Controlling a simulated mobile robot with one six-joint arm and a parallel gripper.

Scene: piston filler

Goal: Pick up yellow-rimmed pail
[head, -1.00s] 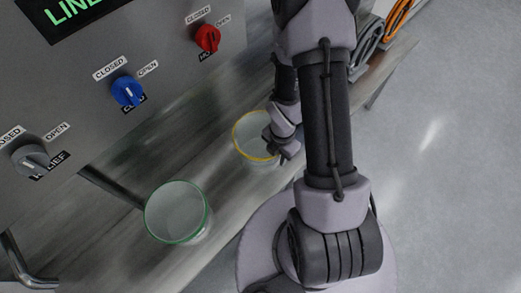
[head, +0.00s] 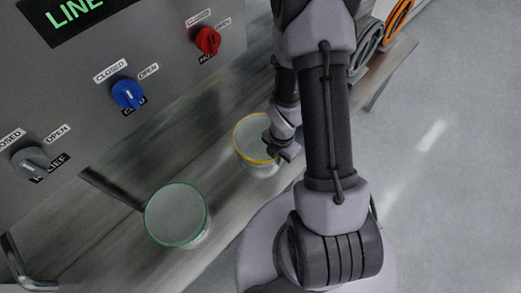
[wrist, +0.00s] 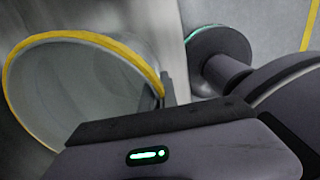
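The yellow-rimmed pail (head: 250,136) is a pale, clear-looking round pail standing on the metal shelf in front of the machine panel. In the wrist view its yellow rim (wrist: 85,38) fills the left side and the pail looks tilted by the camera angle. My gripper (head: 276,153) is at the right side of the rim, partly hiding it. In the wrist view a dark finger shows right against the rim's right edge. I cannot see both fingertips clearly, so whether they are closed on the rim is unclear.
A green-rimmed pail (head: 178,213) stands to the left on the same metal shelf (head: 125,170). The grey machine panel with grey, blue (head: 128,94) and red (head: 207,41) knobs rises behind. Coiled orange and grey hoses (head: 398,18) lie at the upper right. Open floor lies right.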

